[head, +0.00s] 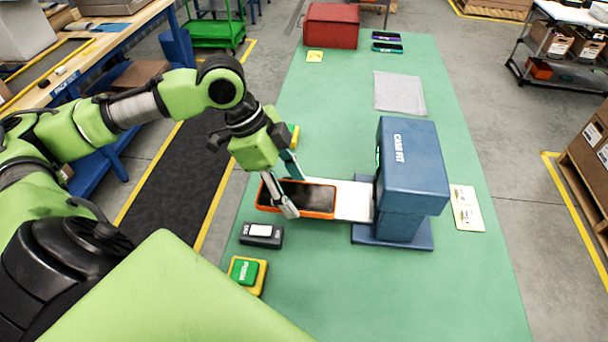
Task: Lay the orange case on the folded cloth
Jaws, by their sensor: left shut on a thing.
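The orange case (322,214) has an orange rim around a dark, flat face. It lies at the left end of a white plate (353,201) that sticks out of the blue CASE FIT machine. My left gripper (291,193) is shut on the orange case, one finger on its far side and one on its near side. I cannot tell whether the case touches the plate. The folded cloth (399,92) is a light grey square lying flat and bare on the green table, behind the machine. My right gripper is not in view.
The blue machine (413,165) stands tall between the case and the table's right side. A dark device (262,235) and a green button (245,271) are at the near left. A red box (331,26) and two phone-like items (387,41) are at the back. The green mat around the cloth is clear.

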